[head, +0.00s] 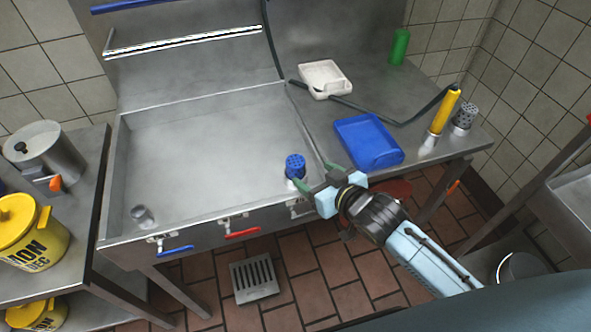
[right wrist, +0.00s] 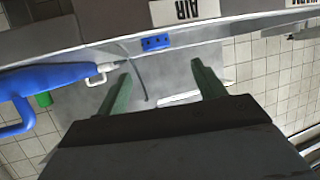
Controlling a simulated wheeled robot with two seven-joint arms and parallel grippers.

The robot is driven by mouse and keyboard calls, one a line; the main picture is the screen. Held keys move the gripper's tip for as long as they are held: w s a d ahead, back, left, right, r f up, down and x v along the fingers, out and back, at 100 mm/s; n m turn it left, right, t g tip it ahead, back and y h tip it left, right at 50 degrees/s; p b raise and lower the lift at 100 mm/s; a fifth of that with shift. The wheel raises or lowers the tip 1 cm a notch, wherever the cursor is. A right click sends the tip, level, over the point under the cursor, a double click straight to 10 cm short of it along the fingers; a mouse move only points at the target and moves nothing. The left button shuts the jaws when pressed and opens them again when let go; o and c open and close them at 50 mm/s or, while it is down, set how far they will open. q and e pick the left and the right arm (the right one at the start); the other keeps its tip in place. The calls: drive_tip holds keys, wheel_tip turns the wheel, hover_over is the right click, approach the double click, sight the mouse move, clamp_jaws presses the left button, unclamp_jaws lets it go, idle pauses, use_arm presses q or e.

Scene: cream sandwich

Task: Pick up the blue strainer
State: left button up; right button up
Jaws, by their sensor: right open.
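The blue strainer (head: 295,163) has a round top with holes and stands upright inside the right front corner of the steel sink basin (head: 205,150). My right gripper (head: 314,175) is just to its right, at the basin's right edge, with its green fingers pointing toward it. The fingers are open, and no object is between them in the right wrist view (right wrist: 165,88). I cannot make out the strainer for sure in that view. My left gripper is not in view.
A blue tray (head: 380,150), a white tray (head: 325,75), a green bottle (head: 399,47), a yellow-handled tool (head: 445,110) and a grey perforated cup (head: 464,117) stand on the right counter. A small metal cylinder (head: 142,215) is at the basin's front left. The basin's middle is clear.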

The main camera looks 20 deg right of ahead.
sight(296, 162)
drive_tip(key=b+x, duration=0.1)
drive_tip(key=x, duration=0.5)
drive_tip(key=shift+f, duration=0.1)
drive_tip(key=x, duration=0.2)
drive_tip(key=b+x, duration=0.1)
drive_tip(key=x, duration=0.2)
drive_tip(key=shift+d+f, duration=0.2)
drive_tip(key=c, duration=1.1)
